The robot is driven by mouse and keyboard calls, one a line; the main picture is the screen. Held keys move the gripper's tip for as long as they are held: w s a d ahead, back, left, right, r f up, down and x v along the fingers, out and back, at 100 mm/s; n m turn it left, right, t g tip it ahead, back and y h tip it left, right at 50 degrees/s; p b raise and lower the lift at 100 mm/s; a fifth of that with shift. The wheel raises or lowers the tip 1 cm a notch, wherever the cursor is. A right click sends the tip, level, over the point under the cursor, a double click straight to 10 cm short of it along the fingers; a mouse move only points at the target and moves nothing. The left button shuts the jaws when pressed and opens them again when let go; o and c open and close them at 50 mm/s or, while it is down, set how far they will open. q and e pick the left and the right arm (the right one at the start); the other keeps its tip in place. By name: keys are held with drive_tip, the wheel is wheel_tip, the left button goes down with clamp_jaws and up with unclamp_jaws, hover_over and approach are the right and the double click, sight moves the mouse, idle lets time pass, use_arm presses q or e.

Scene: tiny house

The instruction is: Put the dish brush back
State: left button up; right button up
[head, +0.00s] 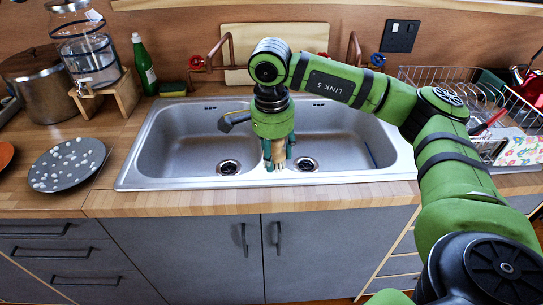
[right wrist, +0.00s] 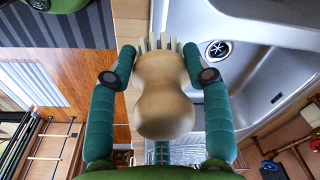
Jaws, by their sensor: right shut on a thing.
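The dish brush (right wrist: 163,95) has a rounded pale wooden body with light bristles at its far end in the right wrist view. My right gripper (right wrist: 160,62) is shut on it, with a green finger against each side. In the head view the right gripper (head: 277,162) hangs pointing down over the middle of the double sink (head: 262,183), near its front rim. The brush (head: 279,150) shows there as a small tan piece between the fingers, mostly hidden. My left gripper is not in view.
A wire dish rack (head: 425,73) stands right of the sink. A green bottle (head: 144,68) and a sponge (head: 172,88) stand behind the sink's left side. A dark speckled plate (head: 67,164) lies left. Red-handled (head: 196,62) and blue-handled (head: 377,60) taps are behind. The left basin is empty.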

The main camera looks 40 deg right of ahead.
drive_tip(key=w+f, duration=0.1)
drive_tip(key=w+d, duration=0.1)
drive_tip(key=shift+w+f+p, duration=0.3)
drive_tip(key=shift+w+f, duration=0.1)
wheel_tip(320, 180, down, 3)
drive_tip(key=shift+f+p, duration=0.1)
drive_tip(key=shift+p, duration=0.5)
drive_tip(key=shift+f, duration=0.45)
drive_tip(key=shift+f, duration=0.1)
drive_tip(key=o, duration=1.1)
drive_tip(key=shift+o, duration=0.2)
